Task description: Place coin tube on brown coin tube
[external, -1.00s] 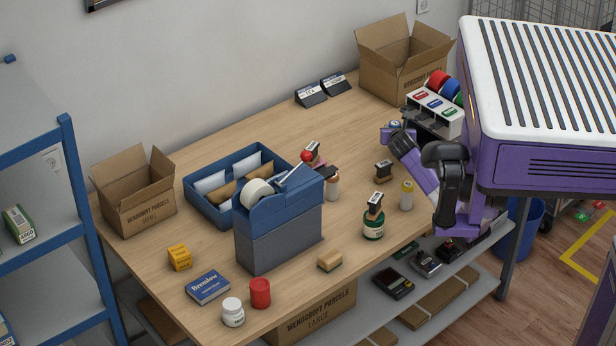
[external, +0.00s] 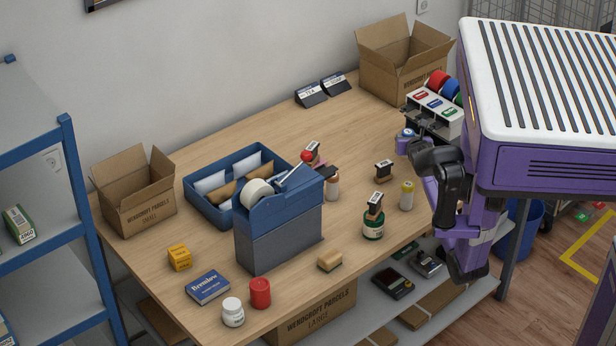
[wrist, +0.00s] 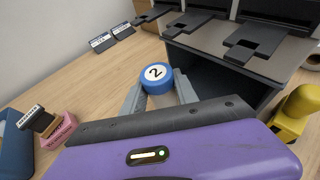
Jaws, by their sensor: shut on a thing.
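My gripper (wrist: 159,88) is shut on a coin tube (wrist: 157,73) with a blue rim and a white top marked "2". Its lower part is hidden in the wrist view. In the external view the held tube (external: 406,133) shows small and blue in front of the tape rack, with my arm partly covering the gripper.
The tape rack (external: 436,112) is close by my gripper. The blue dispenser (external: 280,228) is tall.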

